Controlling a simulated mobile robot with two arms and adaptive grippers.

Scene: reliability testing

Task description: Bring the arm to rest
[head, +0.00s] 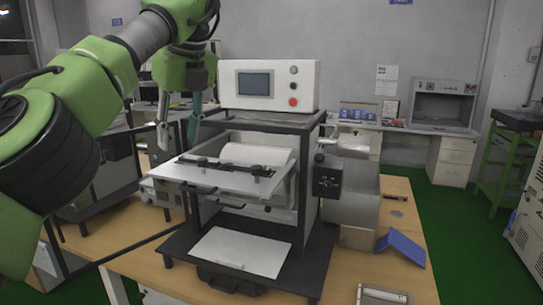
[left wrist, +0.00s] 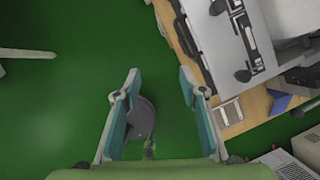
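My left arm, green with dark joints, comes in from the left of the head view. Its gripper (head: 178,142) hangs fingers down, left of the testing machine and in front of the back wall. In the left wrist view, the two teal-lined fingers (left wrist: 158,72) stand wide apart with nothing held between them. Green floor shows below them, with a dark round shape there that I cannot identify. The testing machine (head: 312,180) stands on the wooden table (head: 399,196). My right gripper is in neither view.
The machine carries a white control box (head: 310,82) and a raised white plate (head: 222,180). A white panel (head: 240,252) lies on its dark base. A blue angled piece (head: 402,247) lies on the table to the right. Green floor (head: 455,230) is clear at right.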

